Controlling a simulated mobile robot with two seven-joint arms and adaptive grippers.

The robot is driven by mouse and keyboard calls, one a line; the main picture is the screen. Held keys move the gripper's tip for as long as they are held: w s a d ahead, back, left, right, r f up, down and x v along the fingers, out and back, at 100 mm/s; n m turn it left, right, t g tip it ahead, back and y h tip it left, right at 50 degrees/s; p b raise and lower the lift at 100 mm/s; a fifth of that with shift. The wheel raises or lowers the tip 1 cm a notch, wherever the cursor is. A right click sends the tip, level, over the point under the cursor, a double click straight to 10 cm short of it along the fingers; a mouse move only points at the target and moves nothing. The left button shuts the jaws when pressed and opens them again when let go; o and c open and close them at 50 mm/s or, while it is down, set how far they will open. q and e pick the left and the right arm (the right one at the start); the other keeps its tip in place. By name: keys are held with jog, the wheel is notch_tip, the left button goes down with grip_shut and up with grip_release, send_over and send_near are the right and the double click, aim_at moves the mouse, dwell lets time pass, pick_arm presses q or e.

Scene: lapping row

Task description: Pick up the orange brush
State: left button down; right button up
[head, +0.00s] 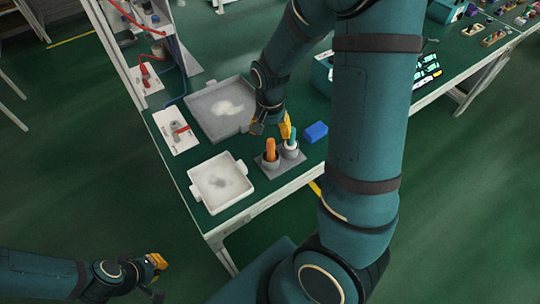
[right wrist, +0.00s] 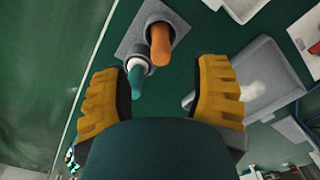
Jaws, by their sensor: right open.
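The orange brush (head: 270,149) stands upright in a cup of the grey holder (head: 272,172) near the table's front edge. A teal brush (head: 292,136) stands in the cup beside it. In the right wrist view the orange brush (right wrist: 160,46) and the teal brush (right wrist: 136,80) show ahead of the fingers. My right gripper (head: 272,128) is open and empty just behind the brushes; its two yellow fingers (right wrist: 160,88) are spread wide, with no brush held. My left gripper (head: 155,278) is open and empty at the lower left, away from the table.
A grey tray (head: 200,92) with pale powder lies behind and left of the holder. A white tray (head: 205,201) lies to its front left. A blue block (head: 316,131) lies right of the brushes. A white board (head: 167,140) lies at the left table edge.

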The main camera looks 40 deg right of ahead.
aim_at(271, 140)
jog(key=f, duration=0.2)
jog(key=f+b, duration=0.1)
jog(key=f, duration=0.2)
jog(key=f+b, duration=0.1)
jog(key=f, duration=0.2)
jog(key=shift+w+d, duration=0.3)
jog(key=shift+d, duration=0.05)
grip_shut()
